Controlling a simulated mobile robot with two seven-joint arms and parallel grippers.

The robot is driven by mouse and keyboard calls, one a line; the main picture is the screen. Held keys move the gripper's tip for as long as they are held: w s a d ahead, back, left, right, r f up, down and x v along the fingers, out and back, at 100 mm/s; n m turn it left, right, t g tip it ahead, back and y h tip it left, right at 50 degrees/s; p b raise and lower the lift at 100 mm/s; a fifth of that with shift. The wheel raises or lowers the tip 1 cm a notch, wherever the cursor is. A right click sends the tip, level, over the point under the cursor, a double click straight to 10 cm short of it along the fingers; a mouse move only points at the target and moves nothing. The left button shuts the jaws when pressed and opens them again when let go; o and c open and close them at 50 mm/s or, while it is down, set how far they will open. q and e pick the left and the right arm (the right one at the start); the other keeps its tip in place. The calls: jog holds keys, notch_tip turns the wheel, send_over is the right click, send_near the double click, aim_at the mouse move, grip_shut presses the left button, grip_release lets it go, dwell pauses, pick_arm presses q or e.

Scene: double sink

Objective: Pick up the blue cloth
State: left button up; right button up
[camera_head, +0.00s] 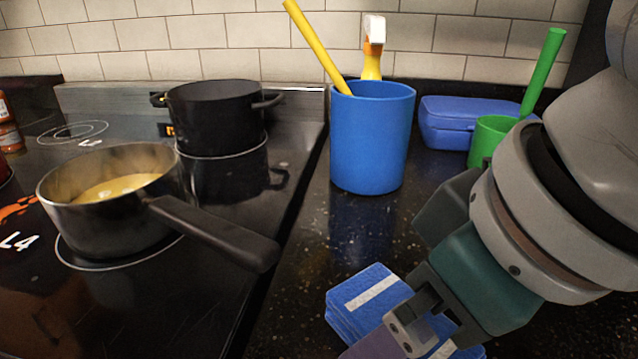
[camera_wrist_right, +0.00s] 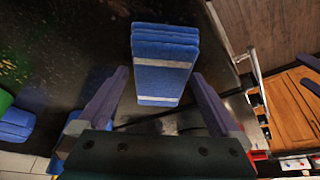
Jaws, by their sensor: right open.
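The blue cloth (camera_head: 362,294) is a folded stack with white stripes on the dark counter, low in the head view. My right gripper (camera_head: 398,342) is over its near side and hides part of it. In the right wrist view the cloth (camera_wrist_right: 165,50) extends ahead of and between the two spread purple fingers of my open right gripper (camera_wrist_right: 160,75). A gap shows between each finger and the cloth's sides. I cannot tell how high the fingers are above the counter. My left gripper is not in view.
A blue cup (camera_head: 370,140) with a yellow-handled tool stands behind the cloth. A blue box (camera_head: 455,122) and a green cup (camera_head: 487,138) are at back right. The stove at left holds a saucepan (camera_head: 115,215), its handle pointing toward the cloth, and a black pot (camera_head: 215,115).

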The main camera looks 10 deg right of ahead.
jog(key=shift+f+p, duration=0.2)
jog(key=shift+p, duration=0.1)
dwell(0.5)
jog(key=shift+c, duration=0.2)
jog(key=c, duration=1.1)
jog(key=shift+c, duration=0.2)
